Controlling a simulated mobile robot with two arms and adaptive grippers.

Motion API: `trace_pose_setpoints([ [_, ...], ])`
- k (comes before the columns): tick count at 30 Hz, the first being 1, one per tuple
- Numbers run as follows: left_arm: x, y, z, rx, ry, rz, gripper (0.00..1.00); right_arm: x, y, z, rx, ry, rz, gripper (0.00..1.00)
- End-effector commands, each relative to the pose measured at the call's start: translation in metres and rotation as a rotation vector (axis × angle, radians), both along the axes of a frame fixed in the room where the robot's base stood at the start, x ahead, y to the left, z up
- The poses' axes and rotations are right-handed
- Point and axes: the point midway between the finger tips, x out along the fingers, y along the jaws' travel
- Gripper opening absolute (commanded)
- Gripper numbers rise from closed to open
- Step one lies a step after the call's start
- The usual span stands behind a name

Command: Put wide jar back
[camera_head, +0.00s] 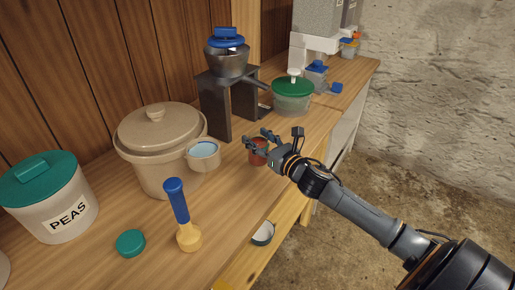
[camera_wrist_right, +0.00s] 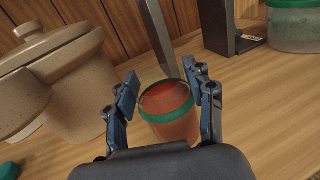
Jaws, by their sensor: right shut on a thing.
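A short wide jar (camera_head: 259,156) with red contents is at my right gripper, near the front edge of the wooden counter. In the right wrist view the jar (camera_wrist_right: 170,125) shows a green band around its upper part and an open-looking round top. My right gripper (camera_head: 257,139) is shut on this jar, with one finger on each side (camera_wrist_right: 165,84). The jar looks upright; I cannot tell whether its base touches the counter. My left gripper is not in view.
A lidded beige crock (camera_head: 160,145) with a small cup (camera_head: 203,158) stands left of the jar. A grey stand (camera_head: 214,105) and a green-lidded container (camera_head: 292,100) are behind.

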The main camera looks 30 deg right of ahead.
Motion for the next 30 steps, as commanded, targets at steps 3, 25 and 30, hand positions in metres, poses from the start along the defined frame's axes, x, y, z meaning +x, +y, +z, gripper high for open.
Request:
trace_pose_setpoints([
  [3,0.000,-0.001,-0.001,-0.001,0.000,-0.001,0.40,0.004,0.001,-0.016,0.006,0.000,0.000,0.00],
  [25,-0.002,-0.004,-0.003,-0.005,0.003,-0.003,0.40,0.003,0.000,-0.038,0.002,0.002,0.001,0.76],
  [30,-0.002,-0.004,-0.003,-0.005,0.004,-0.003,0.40,0.003,0.000,-0.038,0.001,0.002,0.001,0.76],
])
